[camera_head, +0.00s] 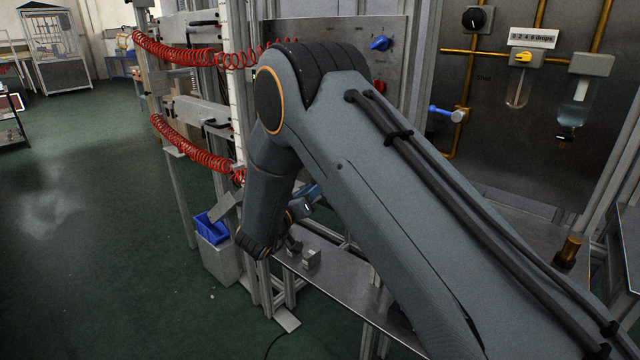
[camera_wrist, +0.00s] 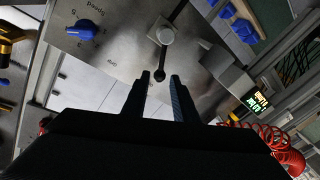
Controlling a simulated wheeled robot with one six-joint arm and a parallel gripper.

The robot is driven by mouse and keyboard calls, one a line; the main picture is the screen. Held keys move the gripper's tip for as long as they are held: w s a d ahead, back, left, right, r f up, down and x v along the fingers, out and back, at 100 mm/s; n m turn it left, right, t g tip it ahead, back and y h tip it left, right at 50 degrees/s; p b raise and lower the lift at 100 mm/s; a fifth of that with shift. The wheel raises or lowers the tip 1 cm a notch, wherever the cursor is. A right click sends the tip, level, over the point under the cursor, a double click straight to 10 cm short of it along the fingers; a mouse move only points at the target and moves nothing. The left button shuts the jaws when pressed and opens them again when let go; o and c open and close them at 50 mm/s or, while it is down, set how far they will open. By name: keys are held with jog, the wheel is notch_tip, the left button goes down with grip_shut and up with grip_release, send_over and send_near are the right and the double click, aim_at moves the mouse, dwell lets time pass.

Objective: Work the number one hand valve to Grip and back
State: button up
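In the wrist view, a small lever with a dark round tip (camera_wrist: 160,73) comes out of a pale square body (camera_wrist: 167,36) on a grey metal panel. I cannot read the lettering by it, so I cannot tell whether it is the number one hand valve. My gripper (camera_wrist: 160,78) points at the panel with its two dark fingers apart. The lever tip shows between and just beyond the fingertips; contact cannot be told. In the head view, my arm hides most of the gripper and the lever.
A blue knob (camera_wrist: 86,29) is on the same panel, with a green-lit display (camera_wrist: 257,102) and red coiled hose (camera_wrist: 277,135) at right. In the head view, a blue knob (camera_head: 381,43) and red knob (camera_head: 379,86) sit behind my arm. A metal shelf (camera_head: 345,275) runs below.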

jog(key=x, duration=0.4)
jog(key=shift+w, duration=0.25)
grip_shut()
